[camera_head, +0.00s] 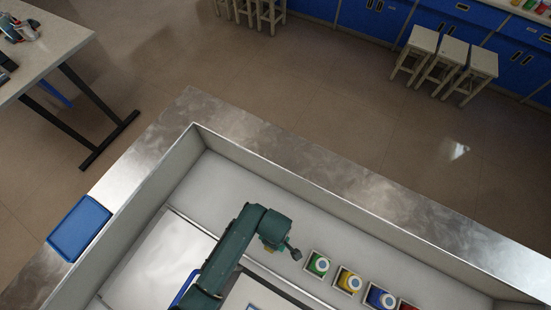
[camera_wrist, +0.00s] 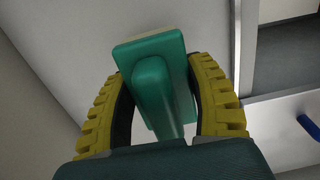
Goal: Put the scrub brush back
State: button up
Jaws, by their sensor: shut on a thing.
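The scrub brush (camera_wrist: 152,88) is green with a pale edge at its top. In the wrist view it stands between the two yellow, ridged fingers of my gripper (camera_wrist: 160,95). The fingers are shut on its narrow handle, and its wider block reaches out beyond them. In the head view my gripper (camera_head: 281,247) hangs over the pale floor of the walled work area, left of the row of jars. The brush is too small there to make out clearly.
A blue tray (camera_head: 79,228) lies on the metal rim at left. A blue bar (camera_wrist: 310,126) shows at right in the wrist view.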

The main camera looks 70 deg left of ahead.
jog(key=shift+f+b, duration=0.35)
jog(key=shift+f, duration=1.95)
jog(key=shift+f, duration=0.1)
jog(key=o, duration=1.2)
jog(key=shift+c, duration=0.2)
notch_tip(320, 180, up, 12)
jog(key=shift+w+a+r+p, duration=0.1)
jog(key=shift+p, duration=0.95)
